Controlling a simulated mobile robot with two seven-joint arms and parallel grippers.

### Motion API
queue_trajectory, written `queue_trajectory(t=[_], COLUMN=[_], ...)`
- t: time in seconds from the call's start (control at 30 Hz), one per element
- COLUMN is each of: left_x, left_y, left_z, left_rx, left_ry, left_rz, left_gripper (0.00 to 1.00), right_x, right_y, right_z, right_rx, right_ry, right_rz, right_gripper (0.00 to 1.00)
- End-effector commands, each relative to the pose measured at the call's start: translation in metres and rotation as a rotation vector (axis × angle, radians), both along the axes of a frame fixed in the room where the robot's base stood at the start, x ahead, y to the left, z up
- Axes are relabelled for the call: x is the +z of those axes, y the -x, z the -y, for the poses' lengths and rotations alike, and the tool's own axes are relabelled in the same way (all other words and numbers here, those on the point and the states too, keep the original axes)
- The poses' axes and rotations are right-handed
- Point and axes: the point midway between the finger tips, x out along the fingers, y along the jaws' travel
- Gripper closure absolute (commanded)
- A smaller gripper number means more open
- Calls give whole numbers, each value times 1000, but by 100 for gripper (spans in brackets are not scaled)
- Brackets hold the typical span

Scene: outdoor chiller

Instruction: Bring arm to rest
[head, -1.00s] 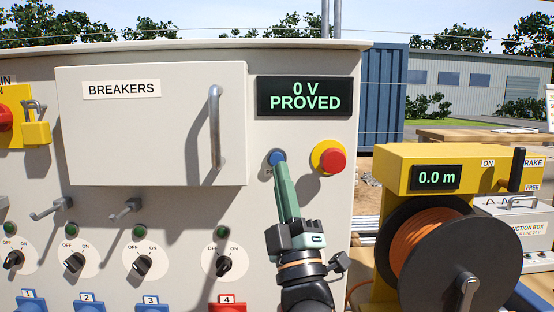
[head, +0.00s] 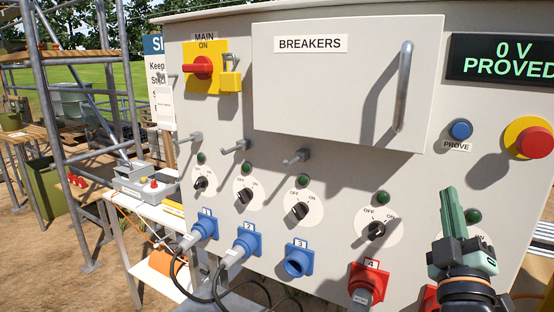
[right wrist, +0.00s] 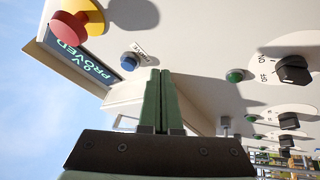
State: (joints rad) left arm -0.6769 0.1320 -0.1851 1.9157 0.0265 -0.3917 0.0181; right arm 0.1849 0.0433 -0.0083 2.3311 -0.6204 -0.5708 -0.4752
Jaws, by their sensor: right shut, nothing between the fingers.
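My right gripper (head: 453,212) has green fingers that are shut and empty. It stands in front of the lower right part of the grey panel, apart from the blue PROVE button (head: 461,130). In the right wrist view the closed fingers (right wrist: 162,75) point at the panel, and the blue button (right wrist: 129,63) shows to their left. The display (head: 508,60) reads 0 V PROVED. My left gripper is not in view.
The red stop button (head: 536,142) and the breaker door's handle (head: 403,88) stick out from the panel. Rotary switches and sockets, such as the blue socket 3 (head: 298,262), line its lower part. Cables hang from plugs at left. Scaffolding (head: 62,130) stands further left.

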Motion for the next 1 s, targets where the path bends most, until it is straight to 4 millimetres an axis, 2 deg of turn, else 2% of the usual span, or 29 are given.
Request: queue_trajectory(t=[0.03, 0.1, 0.17, 0.2, 0.3, 0.4, 0.5, 0.6, 0.7, 0.87, 0.9, 1.0], left_x=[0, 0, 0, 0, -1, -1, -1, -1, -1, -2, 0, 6], left_y=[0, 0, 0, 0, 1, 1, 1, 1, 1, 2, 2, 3], left_z=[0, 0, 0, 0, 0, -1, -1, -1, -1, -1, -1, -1], left_rx=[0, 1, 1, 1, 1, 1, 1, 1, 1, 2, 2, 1], left_ry=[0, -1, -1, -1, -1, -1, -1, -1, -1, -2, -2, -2], left_rz=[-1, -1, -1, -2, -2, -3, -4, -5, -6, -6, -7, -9], left_gripper=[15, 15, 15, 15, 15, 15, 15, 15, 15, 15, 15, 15], right_x=[-42, -96, -142, -171, -241, -299, -339, -367, -387, -410, -413, -420], right_y=[-3, -1, 7, 14, 43, 82, 120, 155, 189, 241, 246, 232], right_z=[-1, -3, -7, -11, -24, -37, -50, -60, -70, -84, -86, -90], right_rx=[31, 65, 83, 92, 97, 79, 54, 23, -10, -68, -71, -27], right_ry=[-84, -211, -314, -382, -545, -685, -790, -871, -939, -1025, -1038, -1036], right_rz=[-112, -262, -390, -475, -689, -887, -1046, -1178, -1297, -1469, -1486, -1438], right_gripper=[100, 100, 100, 100, 100, 100, 100, 100, 100, 100, 100, 100])
